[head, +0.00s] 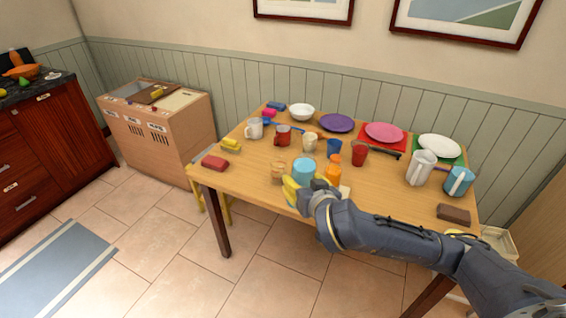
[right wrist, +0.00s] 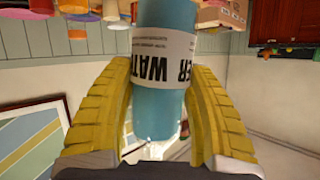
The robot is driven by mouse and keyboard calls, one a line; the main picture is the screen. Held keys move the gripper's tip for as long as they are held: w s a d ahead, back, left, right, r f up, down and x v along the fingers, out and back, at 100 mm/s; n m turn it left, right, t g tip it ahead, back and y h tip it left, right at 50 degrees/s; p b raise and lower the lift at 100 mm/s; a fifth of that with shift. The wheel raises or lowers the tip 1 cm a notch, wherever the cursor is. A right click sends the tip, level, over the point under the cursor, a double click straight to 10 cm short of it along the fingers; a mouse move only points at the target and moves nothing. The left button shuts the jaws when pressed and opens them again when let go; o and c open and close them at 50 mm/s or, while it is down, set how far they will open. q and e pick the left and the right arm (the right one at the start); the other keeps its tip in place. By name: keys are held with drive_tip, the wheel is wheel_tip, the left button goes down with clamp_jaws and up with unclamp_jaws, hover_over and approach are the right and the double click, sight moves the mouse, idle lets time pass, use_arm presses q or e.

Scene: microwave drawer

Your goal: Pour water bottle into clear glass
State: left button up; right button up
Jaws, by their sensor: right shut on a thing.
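My right gripper (head: 297,191) has yellow fingers and is shut on the blue water bottle (head: 303,170), over the front edge of the table. In the right wrist view, the fingers (right wrist: 155,130) flank the bottle (right wrist: 165,100), whose white label reads upside down in the picture. Its tilt is hard to tell. A see-through, tan-looking cup, apparently the clear glass (head: 278,174), stands on the table just left of the bottle in the head view. No flowing water is visible. My left gripper is not in view.
The wooden table (head: 232,176) holds a red mug (head: 283,136), a white mug (head: 255,129), an orange bottle (head: 333,171), a red cup (head: 359,153), a white pitcher (head: 421,168) and several plates. A red block (head: 215,163) lies at the left edge. Bare tabletop shows right of centre.

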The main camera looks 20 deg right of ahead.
sight(306, 176)
drive_tip(key=shift+r, duration=0.2)
idle(0.3)
drive_tip(key=shift+r, duration=1.85)
drive_tip(key=shift+f, duration=2)
